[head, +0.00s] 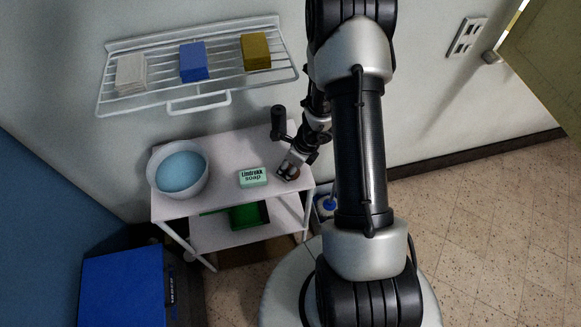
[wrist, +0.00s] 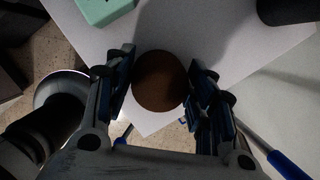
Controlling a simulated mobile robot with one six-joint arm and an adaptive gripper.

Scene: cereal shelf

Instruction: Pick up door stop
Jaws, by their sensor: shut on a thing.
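The door stop is a round brown piece (wrist: 159,82) between my gripper's two fingers in the wrist view. It sits at the corner of the white table. In the head view my gripper (head: 288,172) is low over the table's right end, and a small brown part of the door stop (head: 293,173) shows by the fingertips. My gripper (wrist: 159,90) is shut on the door stop. Whether the door stop still touches the tabletop cannot be told.
A green soap box (head: 253,177) stands just left of my gripper on the white table (head: 222,150). A bowl with blue contents (head: 178,170) is at the table's left end. A black cylinder (head: 278,122) stands behind. A wire rack (head: 220,82) hangs above.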

